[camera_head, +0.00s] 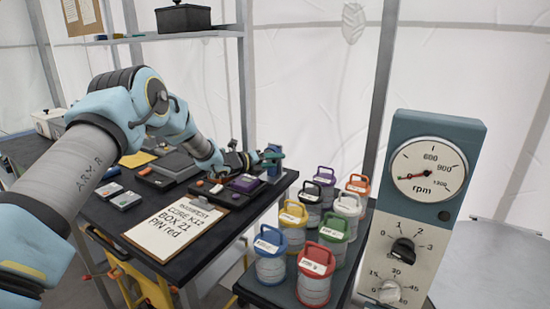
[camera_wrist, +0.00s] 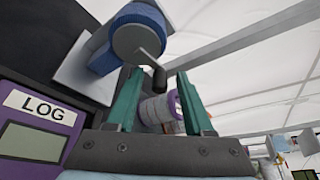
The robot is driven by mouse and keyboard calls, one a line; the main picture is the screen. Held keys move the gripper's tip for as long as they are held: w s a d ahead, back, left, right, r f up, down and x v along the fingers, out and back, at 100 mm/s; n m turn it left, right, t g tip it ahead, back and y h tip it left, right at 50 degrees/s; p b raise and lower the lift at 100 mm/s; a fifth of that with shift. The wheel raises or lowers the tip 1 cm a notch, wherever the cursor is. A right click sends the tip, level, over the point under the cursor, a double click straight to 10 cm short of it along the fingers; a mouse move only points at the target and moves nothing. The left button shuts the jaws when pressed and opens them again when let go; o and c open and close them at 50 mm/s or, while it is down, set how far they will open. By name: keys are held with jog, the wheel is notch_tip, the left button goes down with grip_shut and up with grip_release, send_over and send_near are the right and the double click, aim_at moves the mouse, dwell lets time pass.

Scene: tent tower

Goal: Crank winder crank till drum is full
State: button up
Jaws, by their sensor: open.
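The winder (camera_wrist: 140,35) shows in the wrist view as a blue rounded body at the top, beside a pale plate. Its crank (camera_wrist: 157,76) is a thin bent arm with a dark knob, pointing down toward me. My gripper (camera_wrist: 160,82) is open, its two teal fingers spread with the knob appearing in the gap near the fingertips. I cannot tell whether either finger touches it. In the head view the winder (camera_head: 274,154) is a small blue shape at the table's far right corner, and my gripper (camera_head: 252,160) is beside it. How full the drum is cannot be seen.
A purple LOG box (camera_wrist: 40,125) is close on the left in the wrist view. The dark table (camera_head: 180,238) holds a clipboard (camera_head: 176,225) and several small devices. Several lidded canisters (camera_head: 313,272) stand right of it, beside an rpm gauge panel (camera_head: 422,200).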

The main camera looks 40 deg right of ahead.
jog(key=shift+d+f, duration=0.1)
jog(key=shift+d, duration=0.1)
grip_shut()
dwell(0.4)
